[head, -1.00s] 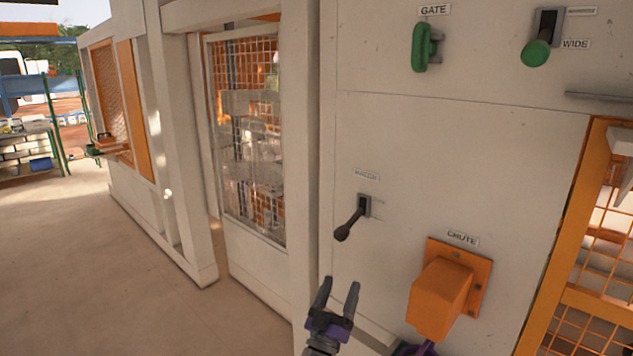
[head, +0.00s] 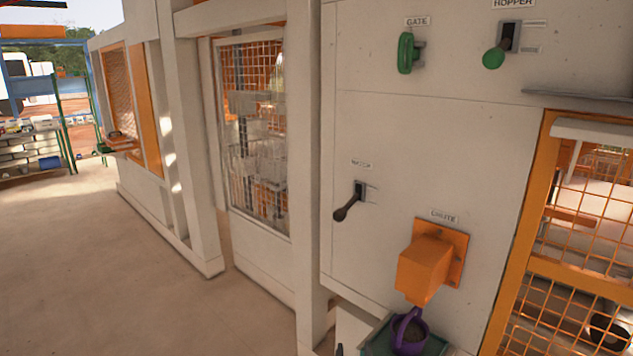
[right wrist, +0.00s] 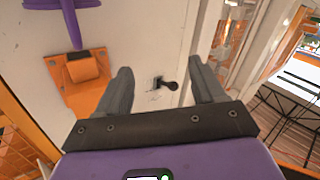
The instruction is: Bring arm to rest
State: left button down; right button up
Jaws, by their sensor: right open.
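My right gripper (right wrist: 163,66) is open, with nothing between its two grey fingers in the right wrist view. In the head view only a dark tip of it (head: 339,350) shows at the bottom edge. A black-handled lever (head: 346,208) on the pale panel points down and to the left. It also shows in the right wrist view (right wrist: 168,86), in the gap between the fingers but beyond them, apart from the gripper. My left gripper is not in view.
An orange chute (head: 424,268) juts from the panel (head: 430,150). A purple container (head: 410,333) with a handle stands below it on a green-edged surface. A green gate handle (head: 406,53) and a green hopper lever (head: 494,58) are higher. Open floor (head: 110,270) lies left.

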jog(key=s+d+f+m+g+y, duration=0.3)
jog(key=s+f+g, duration=0.6)
jog(key=s+f, duration=0.9)
jog(key=s+a+f+g+y, duration=0.1)
jog(key=s+f+g+y, duration=0.1)
jog(key=s, duration=0.7)
jog(key=s+a+f+g+y, duration=0.2)
jog(key=s+f+g, duration=0.2)
jog(key=s, duration=0.5)
jog(key=shift+m+g, duration=0.4)
jog(key=shift+g, duration=0.5)
jog(key=shift+a, duration=0.1)
